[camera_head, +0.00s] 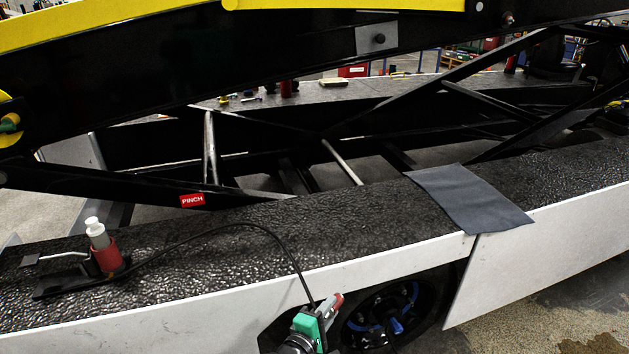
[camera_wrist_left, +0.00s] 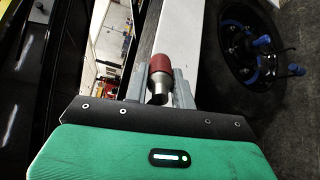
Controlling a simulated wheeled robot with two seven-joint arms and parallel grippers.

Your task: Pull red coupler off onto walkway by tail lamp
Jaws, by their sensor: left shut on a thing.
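The red coupler (camera_head: 337,300) shows as a small red tip at my left gripper (camera_head: 326,309), in front of the white side panel's lower edge. In the left wrist view the coupler (camera_wrist_left: 160,63) has a red top and a silver metal collar. It sits between the grey fingers of my left gripper (camera_wrist_left: 166,84), which is shut on it. A black hose (camera_head: 236,224) arcs over the walkway (camera_head: 330,228) and comes down to the gripper. I cannot pick out a tail lamp for sure. My right gripper is not in view.
A red cylinder (camera_head: 108,257) with a white-topped bottle stands at the walkway's left end. A dark grey mat (camera_head: 470,200) lies over the walkway's right part. A wheel with blue parts (camera_head: 392,318) is below the panel. Black frame bars and a PINCH label (camera_head: 192,200) are behind.

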